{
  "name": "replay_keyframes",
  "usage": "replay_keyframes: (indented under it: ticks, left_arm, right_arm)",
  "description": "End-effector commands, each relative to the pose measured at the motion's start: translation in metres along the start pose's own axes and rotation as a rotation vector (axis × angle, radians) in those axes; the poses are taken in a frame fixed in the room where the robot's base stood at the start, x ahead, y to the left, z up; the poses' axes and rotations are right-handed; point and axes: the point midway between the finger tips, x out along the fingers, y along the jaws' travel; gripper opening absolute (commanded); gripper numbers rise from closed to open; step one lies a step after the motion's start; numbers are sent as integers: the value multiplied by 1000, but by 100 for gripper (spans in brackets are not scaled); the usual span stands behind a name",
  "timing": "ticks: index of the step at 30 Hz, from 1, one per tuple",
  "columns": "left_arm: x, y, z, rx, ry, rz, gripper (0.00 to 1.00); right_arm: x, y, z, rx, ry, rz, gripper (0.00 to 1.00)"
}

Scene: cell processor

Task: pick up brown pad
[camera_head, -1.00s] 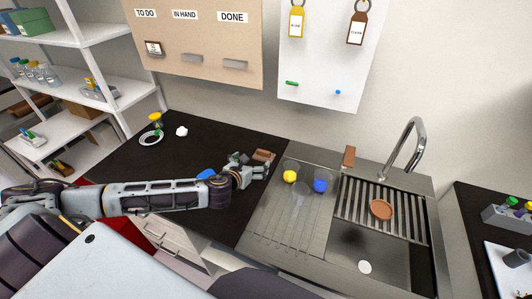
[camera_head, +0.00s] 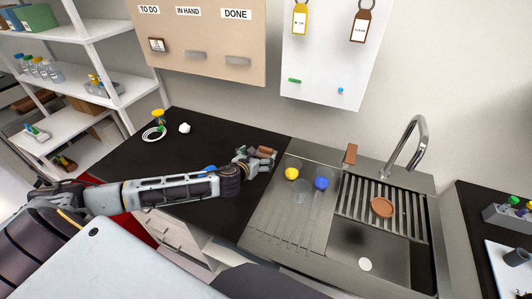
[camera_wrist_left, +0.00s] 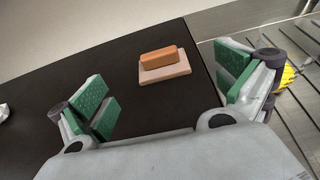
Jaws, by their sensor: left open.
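The brown pad (camera_wrist_left: 163,57) is a small brown block lying on a pale tan base (camera_wrist_left: 166,72) on the black counter. In the head view the brown pad (camera_head: 266,151) is at the counter's right side, near the sink unit. My left gripper (camera_head: 262,162) is open just in front of it. In the left wrist view the green-padded fingers of my left gripper (camera_wrist_left: 168,96) are spread wide, with the pad beyond them and between their lines. Nothing is between the fingers. My right gripper is not in view.
The sink unit (camera_head: 262,228) adjoins the counter on the right, with yellow-capped and blue-capped clear vessels near the pad. Another brown block (camera_head: 350,153) stands at the sink's back edge. The black counter (camera_head: 130,165) is largely clear.

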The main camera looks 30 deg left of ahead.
Motion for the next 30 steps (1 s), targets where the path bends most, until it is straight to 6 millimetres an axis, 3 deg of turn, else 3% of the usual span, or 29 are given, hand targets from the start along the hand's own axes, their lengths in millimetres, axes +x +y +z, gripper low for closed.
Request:
replay_keyframes:
  ticks: [15,30]
  left_arm:
    - [41,0,0,0,0,0,100]
    - [44,0,0,0,0,-1,100]
  right_arm:
    - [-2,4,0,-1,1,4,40]
    - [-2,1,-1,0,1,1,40]
